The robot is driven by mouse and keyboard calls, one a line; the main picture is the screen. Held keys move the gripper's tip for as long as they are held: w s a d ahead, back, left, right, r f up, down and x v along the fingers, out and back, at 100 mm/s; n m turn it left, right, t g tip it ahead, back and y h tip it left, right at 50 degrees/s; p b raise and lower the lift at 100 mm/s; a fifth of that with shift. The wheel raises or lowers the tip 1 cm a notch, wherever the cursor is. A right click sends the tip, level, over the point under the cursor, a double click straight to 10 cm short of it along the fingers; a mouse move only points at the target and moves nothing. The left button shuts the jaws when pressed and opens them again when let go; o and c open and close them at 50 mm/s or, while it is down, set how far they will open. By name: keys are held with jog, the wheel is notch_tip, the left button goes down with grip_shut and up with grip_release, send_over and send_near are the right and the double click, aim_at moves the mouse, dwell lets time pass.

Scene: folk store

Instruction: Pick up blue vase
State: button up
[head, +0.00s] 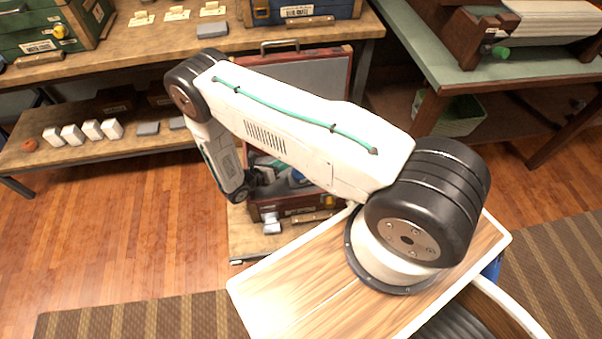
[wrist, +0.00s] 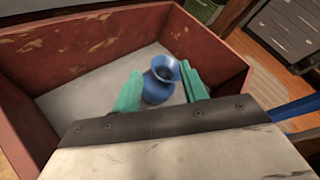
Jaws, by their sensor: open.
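The blue vase (wrist: 158,84) has a round body and a flared rim. In the wrist view it stands on the pale floor of an open red-brown case (wrist: 65,48), tilted in the picture. My gripper (wrist: 163,90) is open, with its two green fingers either side of the vase in the picture. I cannot tell whether they touch it. In the head view, my arm reaches down to the open case (head: 254,205), and the arm hides much of it. I cannot make out the vase or the fingertips there.
The case walls stand close around my gripper. A wooden workbench (head: 150,48) with a green toolbox (head: 45,32) is behind left. A lower shelf (head: 60,158) holds several white blocks. A green-topped table (head: 440,50) stands at right. Wooden floor (head: 100,230) is clear at left.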

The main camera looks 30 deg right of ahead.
aim_at(301, 171)
jog(key=shift+n+t, duration=0.4)
jog(key=shift+n, duration=0.2)
jog(key=d+f, duration=0.6)
jog(key=d, duration=0.1)
jog(key=shift+w+d, duration=0.1)
jog(key=shift+w, duration=0.3)
grip_shut()
